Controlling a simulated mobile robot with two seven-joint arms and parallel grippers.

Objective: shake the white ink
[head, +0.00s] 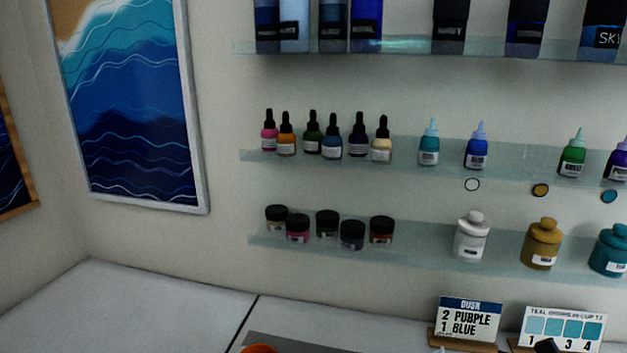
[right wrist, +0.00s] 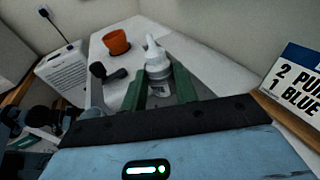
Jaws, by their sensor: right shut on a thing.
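A small bottle with a white pointed cap, which looks like the white ink (right wrist: 157,66), stands between the green fingers of my right gripper (right wrist: 160,88) in the right wrist view. The gripper is shut on it. The bottle looks roughly upright, with a pale label on its clear or whitish body. Its lower part is hidden behind the gripper. The head view shows neither this bottle nor my grippers clearly. My left gripper cannot be made out.
An orange cup (right wrist: 117,42) and a black item (right wrist: 106,73) are on the table beyond the gripper. A DUSK card (head: 468,320) and a teal swatch card (head: 563,328) stand at the right. Wall shelves hold dropper bottles (head: 332,137), dark-lidded jars (head: 327,224) and a white jar (head: 471,237).

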